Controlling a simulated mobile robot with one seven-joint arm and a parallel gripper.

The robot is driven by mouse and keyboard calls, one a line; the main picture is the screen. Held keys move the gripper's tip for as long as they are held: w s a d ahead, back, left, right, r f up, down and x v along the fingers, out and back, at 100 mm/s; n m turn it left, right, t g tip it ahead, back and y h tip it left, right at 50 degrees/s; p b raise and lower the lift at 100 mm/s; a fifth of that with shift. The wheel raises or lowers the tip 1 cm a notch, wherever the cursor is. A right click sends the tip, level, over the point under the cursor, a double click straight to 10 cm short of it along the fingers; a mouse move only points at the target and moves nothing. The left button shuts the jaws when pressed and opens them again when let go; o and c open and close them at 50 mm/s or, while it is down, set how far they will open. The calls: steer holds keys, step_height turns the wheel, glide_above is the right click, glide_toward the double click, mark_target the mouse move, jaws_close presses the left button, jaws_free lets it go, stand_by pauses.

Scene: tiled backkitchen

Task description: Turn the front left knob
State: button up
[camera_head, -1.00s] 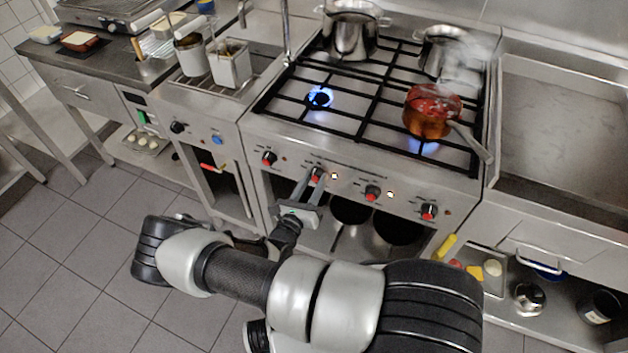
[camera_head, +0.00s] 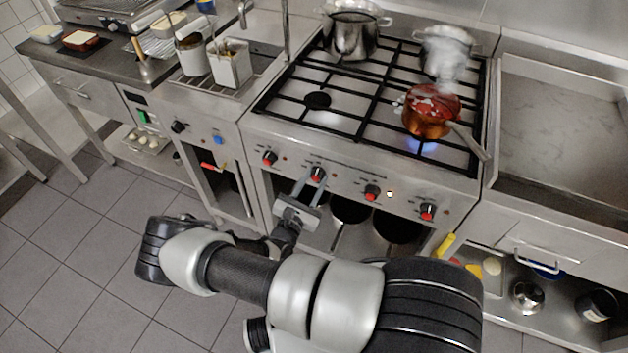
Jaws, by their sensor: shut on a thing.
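The stove front carries a row of red-and-black knobs. My gripper (camera_head: 314,182) is at the second knob from the left (camera_head: 317,173), with its fingers on either side of that knob and shut on it. The gripper reaches up to it from below. The leftmost knob (camera_head: 269,158) is free, to the left of my gripper. The front left burner (camera_head: 317,100) shows no flame. No indicator light glows beside the held knob.
Steel pots (camera_head: 350,35) stand at the back, with steam at the right. Two more knobs (camera_head: 372,192) (camera_head: 428,211) sit to the right.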

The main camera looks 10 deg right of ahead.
steer(key=o, duration=1)
steer(key=shift+o, duration=0.2)
steer(key=shift+s+a, duration=0.1)
steer(key=b+v, duration=0.1)
steer(key=v, duration=1.6)
steer(key=shift+r, duration=0.1)
